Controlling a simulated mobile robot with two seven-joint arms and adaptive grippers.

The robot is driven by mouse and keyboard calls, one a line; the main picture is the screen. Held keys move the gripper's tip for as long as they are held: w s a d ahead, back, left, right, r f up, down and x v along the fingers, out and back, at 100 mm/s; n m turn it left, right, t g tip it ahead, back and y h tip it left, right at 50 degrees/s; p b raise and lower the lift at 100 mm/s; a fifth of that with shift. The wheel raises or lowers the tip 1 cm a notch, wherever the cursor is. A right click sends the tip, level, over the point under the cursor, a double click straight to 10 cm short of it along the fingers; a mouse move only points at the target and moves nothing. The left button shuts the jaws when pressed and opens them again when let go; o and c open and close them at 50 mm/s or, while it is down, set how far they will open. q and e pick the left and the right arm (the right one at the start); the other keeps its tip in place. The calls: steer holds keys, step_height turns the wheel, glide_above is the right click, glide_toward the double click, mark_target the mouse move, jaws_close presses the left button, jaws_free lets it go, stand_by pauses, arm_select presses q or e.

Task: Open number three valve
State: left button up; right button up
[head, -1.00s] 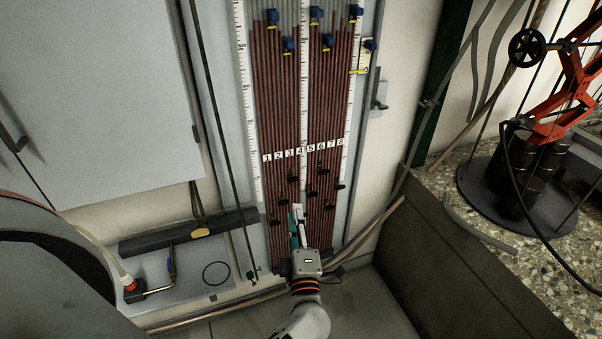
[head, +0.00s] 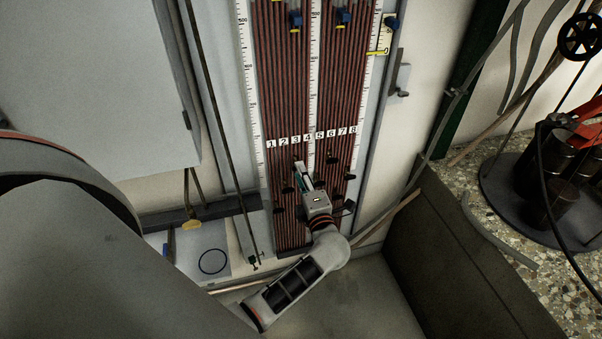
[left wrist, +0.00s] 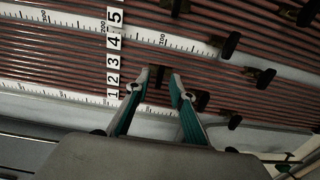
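The tube panel has number labels one to eight, and label three (head: 295,140) sits above the small black valve handles. My left gripper (head: 303,172) is in front of the panel, just below labels three and four. In the left wrist view my left gripper (left wrist: 160,77) is open, with its two teal-backed fingers apart and tips toward the tubes. Label three (left wrist: 113,60) is to the left of the tips. A dark handle shows partly between the fingers; I cannot tell if it touches them. Another black handle (left wrist: 201,100) is just right of the right finger.
More black handles (left wrist: 230,45) stick out to the right of the fingers. White rulers (head: 314,80) run along the panel. A low wall with a pebbled top (head: 470,200) stands at the right, and a grey cabinet (head: 100,80) is at the left.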

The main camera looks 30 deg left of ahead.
arm_select(q)
steer(key=shift+w+a, duration=0.2)
jaws_close()
